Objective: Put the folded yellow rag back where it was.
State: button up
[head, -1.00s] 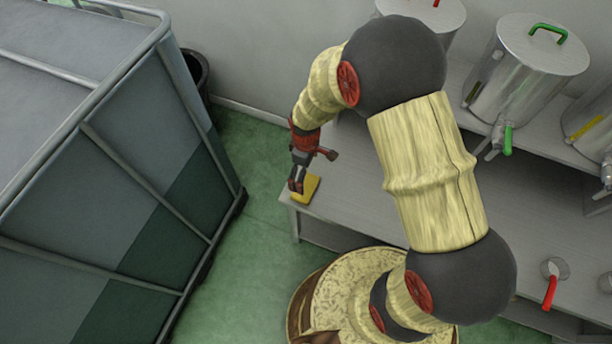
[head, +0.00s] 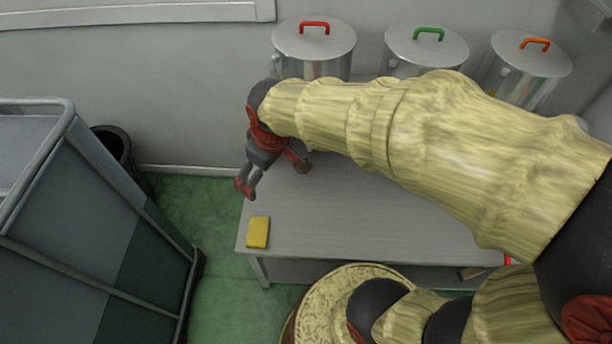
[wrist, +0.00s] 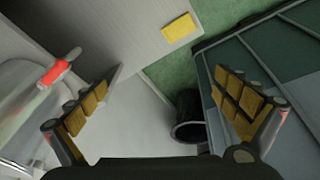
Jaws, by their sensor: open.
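The folded yellow rag (head: 258,232) lies flat on the bench, close to its front left corner. It also shows in the wrist view (wrist: 179,27), near the bench edge and beyond my fingertips. My gripper (head: 245,192) is open and empty, above the left end of the bench and behind the rag, apart from it. In the wrist view the two padded fingers (wrist: 165,95) are spread wide with nothing between them.
The grey bench (head: 330,215) is mostly bare. Steel cans with red (head: 314,55), green (head: 427,50) and orange (head: 531,60) handles stand along the back.

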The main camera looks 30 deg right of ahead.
jog(key=s+d+r+m+t, duration=0.1)
jog(key=s+r+m, duration=0.1)
jog(key=s+r, duration=0.2)
jog(key=s+d+r+m+t, duration=0.1)
jog(key=s+d+r+m, duration=0.1)
jog(key=s+r, duration=0.3)
jog(key=s, duration=0.3)
jog(key=shift+d+r+m, duration=0.3)
jog(key=shift+m, duration=0.1)
